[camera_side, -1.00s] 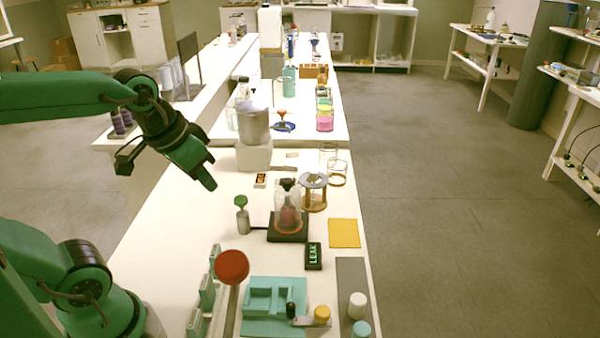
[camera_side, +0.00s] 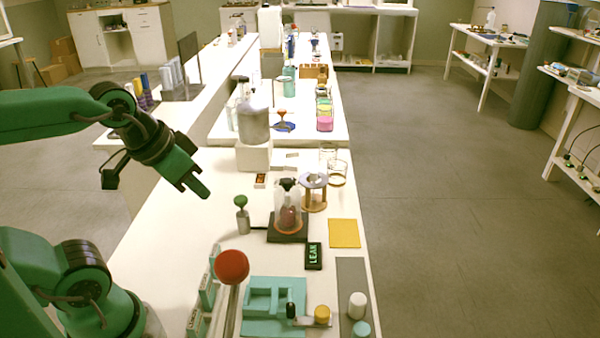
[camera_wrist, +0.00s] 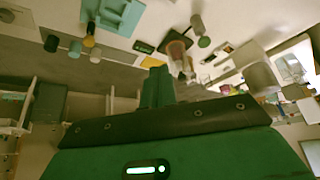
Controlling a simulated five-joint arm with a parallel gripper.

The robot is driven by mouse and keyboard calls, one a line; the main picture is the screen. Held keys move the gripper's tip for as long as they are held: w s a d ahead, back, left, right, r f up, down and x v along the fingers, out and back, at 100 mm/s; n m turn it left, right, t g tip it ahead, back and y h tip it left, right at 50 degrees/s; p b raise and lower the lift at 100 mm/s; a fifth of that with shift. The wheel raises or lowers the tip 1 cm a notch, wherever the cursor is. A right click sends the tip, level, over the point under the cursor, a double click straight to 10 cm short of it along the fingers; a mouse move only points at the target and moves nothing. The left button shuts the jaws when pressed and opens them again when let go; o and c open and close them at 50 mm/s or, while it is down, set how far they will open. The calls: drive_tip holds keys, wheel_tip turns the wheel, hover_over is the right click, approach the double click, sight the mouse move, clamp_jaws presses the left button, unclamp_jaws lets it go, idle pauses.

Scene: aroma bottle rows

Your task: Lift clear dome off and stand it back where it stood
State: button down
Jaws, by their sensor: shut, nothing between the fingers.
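The clear dome (camera_side: 284,203) with a black knob on top stands upright on a dark square base (camera_side: 273,235), with a reddish object (camera_side: 291,219) inside it. In the wrist view the dome (camera_wrist: 178,50) shows above my fingers, tilted by the camera angle. My gripper (camera_side: 203,192) hangs in the air to the left of the dome, above the bench's left edge, well apart from it. It is shut and empty. Its fingers also show in the wrist view (camera_wrist: 157,84).
A green-topped bottle (camera_side: 242,218) stands left of the base. A LEAK sign (camera_side: 314,256) lies in front, and a round wooden stand (camera_side: 315,192) stands right behind. A red round knob (camera_side: 232,266) rises near the front. A yellow square (camera_side: 344,233) lies at right.

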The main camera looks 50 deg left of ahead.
idle(0.4)
drive_tip(key=shift+c, duration=1.9)
unclamp_jaws()
drive_tip(key=shift+w, duration=0.1)
drive_tip(key=m+g, duration=0.4)
approach(289, 179)
drive_tip(key=s+d, duration=0.1)
drive_tip(key=s, duration=0.4)
drive_tip(key=shift+m+g, duration=0.4)
drive_tip(key=shift+g, duration=0.4)
drive_tip(key=w+f, duration=0.4)
drive_tip(key=w+a+f, duration=0.1)
drive_tip(key=w+f, duration=0.1)
drive_tip(key=shift+f, duration=0.2)
drive_tip(key=shift+w+f, duration=0.2)
drive_tip(key=shift+f, duration=0.1)
